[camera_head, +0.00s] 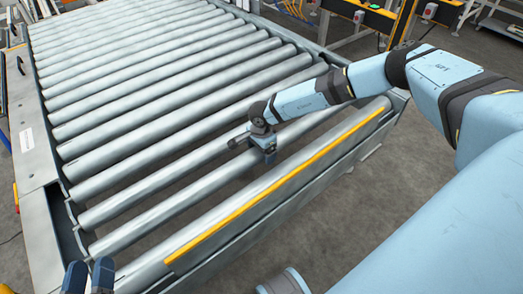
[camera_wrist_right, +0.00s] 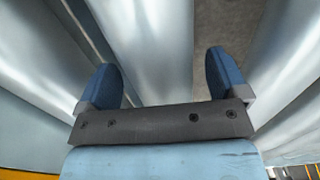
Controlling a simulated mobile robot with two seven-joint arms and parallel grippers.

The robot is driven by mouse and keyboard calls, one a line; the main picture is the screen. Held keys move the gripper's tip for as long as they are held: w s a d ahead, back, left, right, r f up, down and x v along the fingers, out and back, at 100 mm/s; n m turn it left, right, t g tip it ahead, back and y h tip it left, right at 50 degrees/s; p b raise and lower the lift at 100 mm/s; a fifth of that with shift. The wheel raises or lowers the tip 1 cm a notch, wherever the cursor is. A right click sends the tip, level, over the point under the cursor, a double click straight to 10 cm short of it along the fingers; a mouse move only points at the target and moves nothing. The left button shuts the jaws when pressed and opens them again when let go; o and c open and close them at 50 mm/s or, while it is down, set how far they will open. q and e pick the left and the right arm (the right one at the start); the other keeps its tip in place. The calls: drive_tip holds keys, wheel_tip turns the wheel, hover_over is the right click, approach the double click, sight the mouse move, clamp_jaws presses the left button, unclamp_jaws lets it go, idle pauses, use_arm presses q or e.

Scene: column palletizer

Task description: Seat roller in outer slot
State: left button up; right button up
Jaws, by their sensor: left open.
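The long grey outer roller (camera_head: 150,268) lies along the near edge of the conveyor frame, beside a yellow strip. I cannot tell whether its ends are seated in their slots. My left gripper (camera_head: 88,276) is at the bottom left, fingers apart, close to that roller's left end; its lower part is cut off by the picture edge. My right gripper (camera_head: 268,157) is over the near rollers, around mid-length. In the right wrist view its blue fingers (camera_wrist_right: 160,78) are spread, with a roller (camera_wrist_right: 145,45) passing behind the space between them and dark floor visible beside the right finger.
Several parallel rollers (camera_head: 165,85) fill the conveyor bed behind. A grey side rail (camera_head: 35,165) runs along the left, and the near rail carries the yellow strip (camera_head: 280,185). Floor shows through a wider gap before the outer roller. Yellow-and-black equipment (camera_head: 375,18) stands at the back.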

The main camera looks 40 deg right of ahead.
drive_tip(key=shift+s+f, duration=0.1)
drive_tip(key=shift+f, duration=0.05)
drive_tip(key=shift+r, duration=0.25)
use_arm(q)
wheel_tip(320, 180, down, 7)
drive_tip(key=s+a+g+y+p, duration=0.1)
drive_tip(key=a+g+y+p, duration=0.1)
drive_tip(key=a+g+p, duration=0.1)
drive_tip(key=shift+s+y+p, duration=0.25)
drive_tip(key=shift+y+p, duration=0.1)
drive_tip(key=shift+y, duration=0.05)
use_arm(e)
wheel_tip(320, 180, up, 14)
drive_tip(key=shift+f, duration=0.25)
